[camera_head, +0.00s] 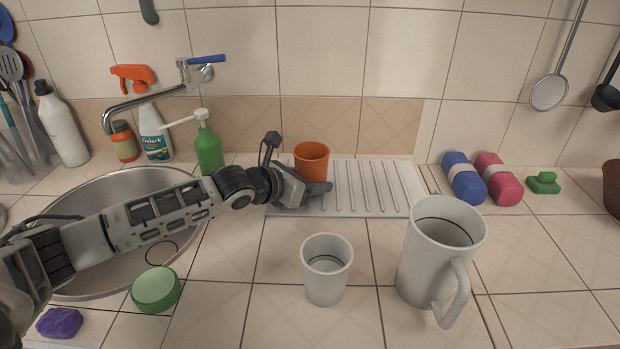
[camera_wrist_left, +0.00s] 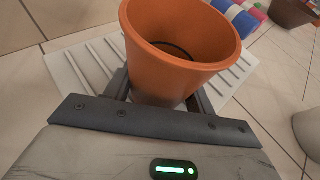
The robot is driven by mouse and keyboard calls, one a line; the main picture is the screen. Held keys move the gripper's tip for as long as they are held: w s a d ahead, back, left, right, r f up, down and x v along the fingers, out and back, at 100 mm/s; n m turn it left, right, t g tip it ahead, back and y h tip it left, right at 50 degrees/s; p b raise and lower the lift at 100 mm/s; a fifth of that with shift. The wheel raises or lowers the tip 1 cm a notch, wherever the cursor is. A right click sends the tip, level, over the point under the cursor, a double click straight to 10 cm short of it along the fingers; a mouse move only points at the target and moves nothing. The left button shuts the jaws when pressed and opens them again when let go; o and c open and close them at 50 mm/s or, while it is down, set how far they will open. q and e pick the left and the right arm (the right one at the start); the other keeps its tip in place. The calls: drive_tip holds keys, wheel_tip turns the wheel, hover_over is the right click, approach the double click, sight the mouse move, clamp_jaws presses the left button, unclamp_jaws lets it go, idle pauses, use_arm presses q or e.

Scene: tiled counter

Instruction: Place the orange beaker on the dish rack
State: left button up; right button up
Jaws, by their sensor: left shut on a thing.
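The orange beaker (camera_head: 311,161) is upright at the left part of the white ridged dish rack (camera_head: 385,190). My left gripper (camera_head: 318,188) is shut on the beaker near its lower part. In the left wrist view the beaker (camera_wrist_left: 178,50) stands between the two fingers of my left gripper (camera_wrist_left: 165,95), its open mouth tilted toward the camera. The ridges of the rack (camera_wrist_left: 92,62) show below and around it. Whether the beaker's base touches the rack is hidden by the gripper. My right gripper is not in view.
A white cup (camera_head: 326,275) and a large white mug (camera_head: 436,262) stand in front of the rack. The sink (camera_head: 75,205) lies left, under my left arm. A green pump bottle (camera_head: 208,150) stands behind. Blue and red rolls (camera_head: 463,178) lie right of the rack.

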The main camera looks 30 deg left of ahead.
use_arm(q)
drive_tip(key=shift+f, duration=0.2)
drive_tip(key=o, duration=1.3)
drive_tip(key=shift+c, duration=0.2)
drive_tip(key=shift+r, duration=0.2)
drive_tip(key=v, duration=0.3)
drive_tip(key=b+v, duration=0.1)
drive_tip(key=v, duration=0.6)
drive_tip(key=shift+s+a+f+b, duration=0.2)
drive_tip(key=shift+s+a+b, duration=0.05)
drive_tip(key=shift+s+b, duration=0.1)
drive_tip(key=shift+s+r, duration=0.5)
drive_tip(key=shift+s, duration=0.05)
